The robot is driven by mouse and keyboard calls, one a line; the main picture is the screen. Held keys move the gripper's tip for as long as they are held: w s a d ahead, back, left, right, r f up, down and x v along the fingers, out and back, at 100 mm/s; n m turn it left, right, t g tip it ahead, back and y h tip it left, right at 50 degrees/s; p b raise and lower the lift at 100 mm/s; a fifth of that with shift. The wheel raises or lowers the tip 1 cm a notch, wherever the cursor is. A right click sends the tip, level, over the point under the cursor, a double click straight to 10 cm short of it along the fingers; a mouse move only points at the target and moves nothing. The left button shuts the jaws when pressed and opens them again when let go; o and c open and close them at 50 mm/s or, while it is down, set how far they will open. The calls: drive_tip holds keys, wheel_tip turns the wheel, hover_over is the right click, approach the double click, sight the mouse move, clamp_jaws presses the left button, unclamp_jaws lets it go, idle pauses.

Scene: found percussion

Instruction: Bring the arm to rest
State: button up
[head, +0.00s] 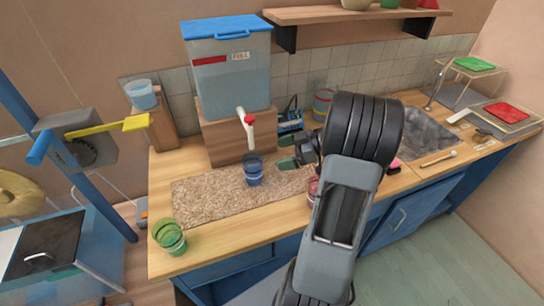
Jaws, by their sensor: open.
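My arm rises from the bottom of the head view and bends over the wooden counter (205,252). My gripper (288,152) points left from the wrist, its two fingers apart with nothing visible between them. It is to the right of the blue cup (254,175), apart from it in the picture. The cup stands on the speckled mat (205,200), below the white spout with a red tap (247,122). A pinkish-red cup (312,190) is partly hidden behind my arm.
A clear tank with a blue lid (230,80) stands on a wooden block. A green cup (170,238) is near the counter's front left edge. A sink (425,130), mallet (438,158) and red-topped tray (506,113) are at right. A shelf (350,14) hangs above.

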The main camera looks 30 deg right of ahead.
drive_tip(key=shift+s+d+r, duration=0.2)
drive_tip(key=shift+s+d, duration=0.15)
drive_tip(key=shift+d, duration=0.1)
idle(0.3)
